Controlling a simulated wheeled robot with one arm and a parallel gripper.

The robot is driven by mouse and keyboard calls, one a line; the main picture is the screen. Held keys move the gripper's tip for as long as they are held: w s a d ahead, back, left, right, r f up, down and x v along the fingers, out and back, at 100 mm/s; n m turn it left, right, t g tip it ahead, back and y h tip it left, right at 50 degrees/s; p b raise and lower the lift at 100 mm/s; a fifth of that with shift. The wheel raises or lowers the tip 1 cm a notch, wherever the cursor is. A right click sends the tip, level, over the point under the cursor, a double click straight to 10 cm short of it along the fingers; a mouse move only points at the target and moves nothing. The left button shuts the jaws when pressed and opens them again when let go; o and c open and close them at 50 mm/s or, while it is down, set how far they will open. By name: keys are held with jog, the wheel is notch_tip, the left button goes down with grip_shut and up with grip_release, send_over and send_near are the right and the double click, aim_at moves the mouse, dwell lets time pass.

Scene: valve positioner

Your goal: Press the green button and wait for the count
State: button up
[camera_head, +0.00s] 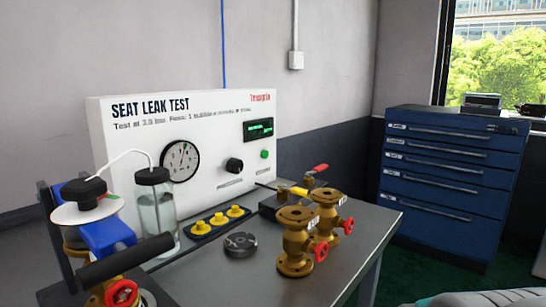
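The small round green button (264,154) is on the right part of the white "SEAT LEAK TEST" panel (215,122). It sits just below a dark display (258,130) with green characters, too small to read. Nothing covers the button and nothing touches it. Whether it is pressed in cannot be told. My gripper is not visible in this view.
A black knob (234,165) and a dial gauge (180,161) are left of the button. Brass valves (296,240) with red handles stand on the grey table (352,265) in front. A water jar (156,209) and clamped valve (100,228) are at left.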

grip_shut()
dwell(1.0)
